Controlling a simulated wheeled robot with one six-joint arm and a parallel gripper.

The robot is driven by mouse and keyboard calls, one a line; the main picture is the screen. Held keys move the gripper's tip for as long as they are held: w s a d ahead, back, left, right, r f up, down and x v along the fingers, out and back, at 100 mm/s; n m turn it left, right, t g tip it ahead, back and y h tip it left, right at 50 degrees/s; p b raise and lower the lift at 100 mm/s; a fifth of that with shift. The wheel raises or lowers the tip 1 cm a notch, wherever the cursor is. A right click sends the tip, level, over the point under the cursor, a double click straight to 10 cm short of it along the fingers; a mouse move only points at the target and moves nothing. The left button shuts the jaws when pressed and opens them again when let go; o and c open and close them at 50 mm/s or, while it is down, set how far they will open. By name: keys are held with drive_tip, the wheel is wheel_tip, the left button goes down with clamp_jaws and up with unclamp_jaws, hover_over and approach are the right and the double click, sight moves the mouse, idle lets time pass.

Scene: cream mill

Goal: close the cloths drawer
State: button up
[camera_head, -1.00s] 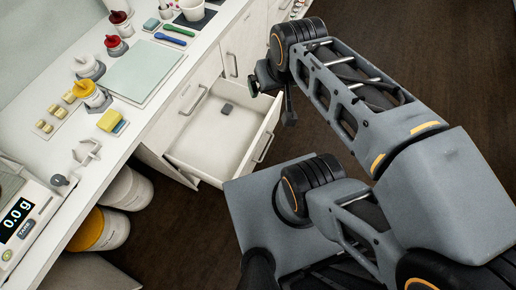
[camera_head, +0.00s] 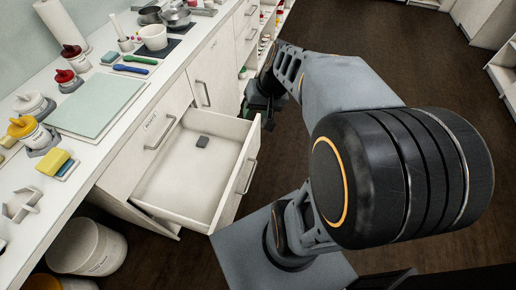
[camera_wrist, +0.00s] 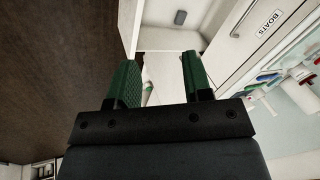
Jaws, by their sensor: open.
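An open white drawer (camera_head: 172,182) juts out from the counter's cabinet in the head view, with a small dark grey object (camera_head: 202,142) lying inside. Its front, on the right, carries a metal handle (camera_head: 247,176); I can read no label on it. My gripper (camera_head: 262,100) is beyond the drawer's far front corner, partly hidden by my arm. In the wrist view its two green fingers (camera_wrist: 160,72) are apart with nothing held between them. The drawer (camera_wrist: 165,39) shows just past the fingertips there, with the grey object (camera_wrist: 180,17). I cannot tell whether they touch it.
A closed front labelled BOATS (camera_wrist: 268,24) is above the open drawer. The counter holds a pale green mat (camera_head: 95,103), a yellow sponge (camera_head: 53,161) and bottles. The dark floor (camera_head: 440,75) to the right is clear.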

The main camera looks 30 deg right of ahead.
drive_tip(key=w+d+f+m+y+b, duration=0.1)
drive_tip(key=d+f+b, duration=0.1)
drive_tip(key=f+b, duration=0.1)
drive_tip(key=w+d+f+m+b, duration=0.1)
drive_tip(key=d+f+b, duration=0.1)
drive_tip(key=f, duration=0.4)
drive_tip(key=w+d+f+m+t+y+b, duration=0.1)
drive_tip(key=w+d+f+b, duration=0.1)
drive_tip(key=d+f+b, duration=0.1)
drive_tip(key=shift+d+f+y+b, duration=0.15)
drive_tip(key=shift+d+f+b, duration=0.1)
drive_tip(key=shift+f, duration=0.35)
drive_tip(key=shift+d+f+y+b, duration=0.15)
drive_tip(key=shift+d+f, duration=0.1)
drive_tip(key=shift+f, duration=0.35)
drive_tip(key=c, duration=0.4)
drive_tip(key=d+f+t+b, duration=0.1)
drive_tip(key=d+f+b, duration=0.1)
drive_tip(key=w+d+f+m+t+b, duration=0.1)
drive_tip(key=d+f+b, duration=0.1)
drive_tip(key=d+f, duration=0.1)
drive_tip(key=d+f+m+y+b, duration=0.1)
drive_tip(key=d+f+b, duration=0.1)
drive_tip(key=d+f, duration=0.1)
drive_tip(key=shift+w+f+t, duration=0.2)
drive_tip(key=shift+t, duration=0.2)
clamp_jaws()
drive_tip(key=b, duration=0.3)
approach(254, 135)
drive_tip(key=shift+x, duration=3.35)
